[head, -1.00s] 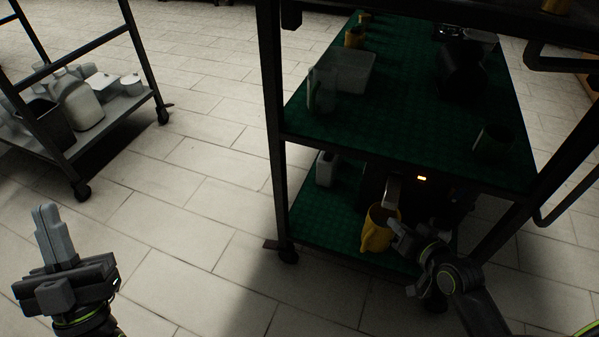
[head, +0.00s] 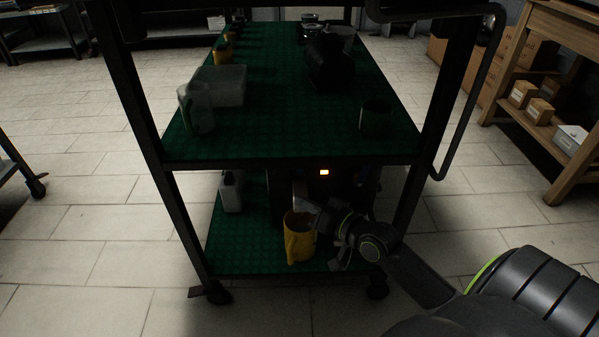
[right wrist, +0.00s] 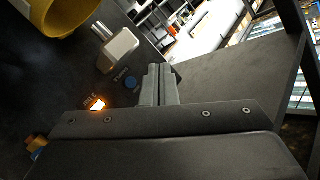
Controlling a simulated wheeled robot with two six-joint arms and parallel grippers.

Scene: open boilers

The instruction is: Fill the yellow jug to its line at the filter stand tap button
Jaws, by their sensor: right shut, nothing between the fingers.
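The yellow jug (head: 299,243) stands upright on the green lower shelf of the cart, under the pale tap (head: 300,193) of the dark filter stand. Its water level and line cannot be made out. In the right wrist view the jug (right wrist: 62,14) is at the top left, beside the tap (right wrist: 120,48). A round blue button (right wrist: 131,82) and a lit orange lamp (right wrist: 97,103) are on the dark panel. My right gripper (right wrist: 161,70) is shut and empty, its tips close to the blue button; touching cannot be told. In the head view it (head: 316,211) is right beside the jug. My left gripper is out of view.
The upper shelf (head: 290,140) overhangs the filter stand and carries a clear bin (head: 220,85), a dark machine (head: 330,62) and cups. A white bottle (head: 230,192) stands left on the lower shelf. Cart posts flank the opening. A wooden rack (head: 560,110) stands right.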

